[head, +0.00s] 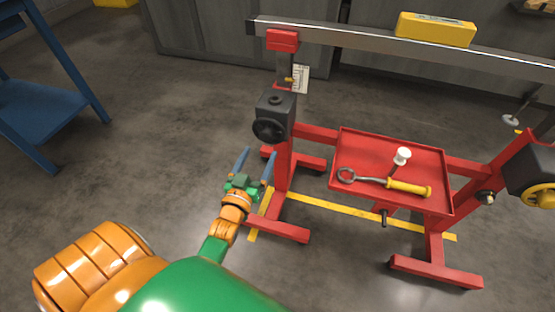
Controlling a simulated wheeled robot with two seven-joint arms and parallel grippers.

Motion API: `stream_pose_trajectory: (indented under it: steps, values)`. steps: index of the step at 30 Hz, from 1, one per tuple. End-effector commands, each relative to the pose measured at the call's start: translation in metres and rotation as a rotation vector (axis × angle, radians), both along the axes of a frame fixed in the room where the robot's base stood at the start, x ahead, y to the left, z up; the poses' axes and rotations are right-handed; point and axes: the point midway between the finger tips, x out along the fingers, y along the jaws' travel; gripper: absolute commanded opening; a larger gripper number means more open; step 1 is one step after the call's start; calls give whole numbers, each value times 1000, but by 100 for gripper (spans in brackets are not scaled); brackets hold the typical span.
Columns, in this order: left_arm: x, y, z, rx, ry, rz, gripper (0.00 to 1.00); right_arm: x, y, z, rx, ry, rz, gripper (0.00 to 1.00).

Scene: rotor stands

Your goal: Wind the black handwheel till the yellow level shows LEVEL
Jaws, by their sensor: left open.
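The black handwheel (269,128) is on the front of a dark gearbox (278,103) on the left red stand (283,165). The yellow level (435,29) lies on top of the long grey beam (365,40); its reading is too small to make out. My left gripper (256,165) is open and empty, with its two blue fingers apart. In the picture it is just below and slightly left of the handwheel, not touching it. My right gripper is out of view.
A red tray (390,150) between the stands holds a yellow-handled tool (408,188) and a white-topped item (402,156). The right stand bears a black unit with a yellow wheel (541,196). A white scale card (301,79) stands by the left post. A blue frame (45,105) is far left.

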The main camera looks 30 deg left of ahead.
Motion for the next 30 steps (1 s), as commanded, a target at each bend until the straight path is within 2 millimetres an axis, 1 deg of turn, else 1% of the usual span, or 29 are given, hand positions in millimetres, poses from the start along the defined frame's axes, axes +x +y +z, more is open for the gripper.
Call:
stream_pose_trajectory:
  steps: [1,3,7,10,16,17,18,20,21,23,24,25,26,30]
  values:
    - [11,3,0,1,-3,0,81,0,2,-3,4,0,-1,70]
    - [25,6,-1,1,-2,-1,81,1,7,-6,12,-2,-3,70]
    - [46,10,-1,1,1,-1,81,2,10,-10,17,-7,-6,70]
    - [52,12,-1,1,4,-1,81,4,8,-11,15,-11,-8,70]
    - [54,12,0,1,5,-2,81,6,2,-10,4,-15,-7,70]
    - [54,12,0,0,5,-2,79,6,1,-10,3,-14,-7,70]
    - [53,12,0,0,6,-2,68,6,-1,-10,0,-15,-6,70]
    - [53,12,0,0,6,-2,52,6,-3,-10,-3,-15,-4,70]
    - [53,12,0,0,6,-2,41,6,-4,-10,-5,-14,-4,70]
    - [53,12,0,0,6,-2,25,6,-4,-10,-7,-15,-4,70]
    - [53,12,0,0,6,-2,14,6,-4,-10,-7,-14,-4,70]
    - [53,12,0,0,6,-2,6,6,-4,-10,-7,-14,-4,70]
    - [53,12,0,0,6,-2,0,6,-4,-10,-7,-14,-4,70]
    - [53,12,0,4,7,-2,0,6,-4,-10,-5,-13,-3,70]
